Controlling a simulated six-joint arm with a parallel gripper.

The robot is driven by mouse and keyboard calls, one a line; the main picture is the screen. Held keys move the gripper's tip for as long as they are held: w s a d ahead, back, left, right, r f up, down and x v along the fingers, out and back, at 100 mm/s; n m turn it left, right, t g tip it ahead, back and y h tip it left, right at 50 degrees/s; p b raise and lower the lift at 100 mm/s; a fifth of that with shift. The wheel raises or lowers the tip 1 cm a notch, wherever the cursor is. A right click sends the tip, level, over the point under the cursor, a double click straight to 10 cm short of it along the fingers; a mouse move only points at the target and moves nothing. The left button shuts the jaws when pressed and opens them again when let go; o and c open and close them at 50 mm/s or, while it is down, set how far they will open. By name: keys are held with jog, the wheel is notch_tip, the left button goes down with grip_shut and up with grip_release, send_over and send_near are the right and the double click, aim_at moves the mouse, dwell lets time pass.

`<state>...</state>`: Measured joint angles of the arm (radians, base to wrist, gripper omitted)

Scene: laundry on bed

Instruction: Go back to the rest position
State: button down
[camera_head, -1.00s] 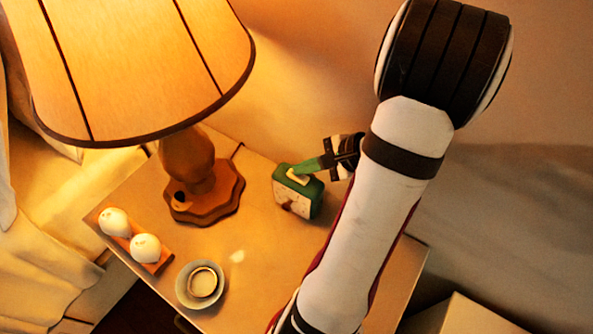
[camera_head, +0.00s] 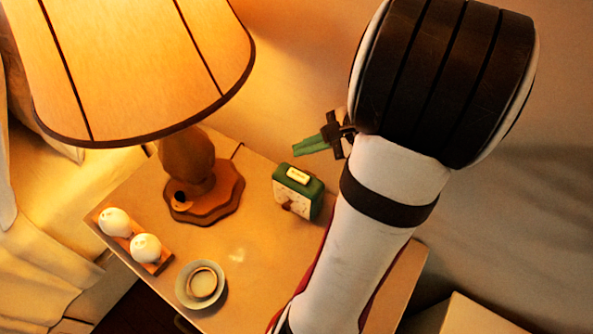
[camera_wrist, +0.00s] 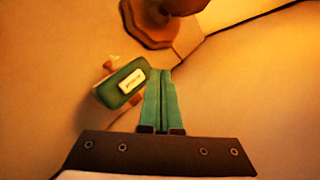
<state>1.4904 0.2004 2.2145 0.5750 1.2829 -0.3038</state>
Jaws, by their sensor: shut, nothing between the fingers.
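My gripper (camera_head: 296,151) has green fingers and is shut and empty. In the head view it hangs in the air above and behind the green alarm clock, apart from it, and my arm link hides part of its wrist. In the wrist view my gripper (camera_wrist: 163,72) shows its two fingers pressed together, pointing up the picture. The green clock (camera_head: 298,191) stands upright on the nightstand, with a pale button on top and a cream face. In the wrist view the clock (camera_wrist: 121,84) is just left of the fingertips.
A lit lamp (camera_head: 150,65) with a wooden base (camera_head: 205,197) stands left of the clock. Two white round objects (camera_head: 131,235) sit on a small wooden tray at the left. A small bowl (camera_head: 181,293) is near the front edge of the nightstand (camera_head: 262,258). The wall is behind.

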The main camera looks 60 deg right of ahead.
jog(key=w+a+r+n+g+y, duration=0.1)
jog(key=a+n+g+y, duration=0.3)
jog(key=a, duration=0.8)
jog(key=w+a+n+g, duration=0.2)
jog(key=a+n, duration=0.4)
jog(key=a, duration=0.5)
jog(key=s+a+n+g+h, duration=0.3)
jog(key=s+a+n, duration=0.4)
jog(key=s+n, duration=0.1)
jog(key=shift+r+h, duration=0.3)
jog(key=shift+h, duration=0.1)
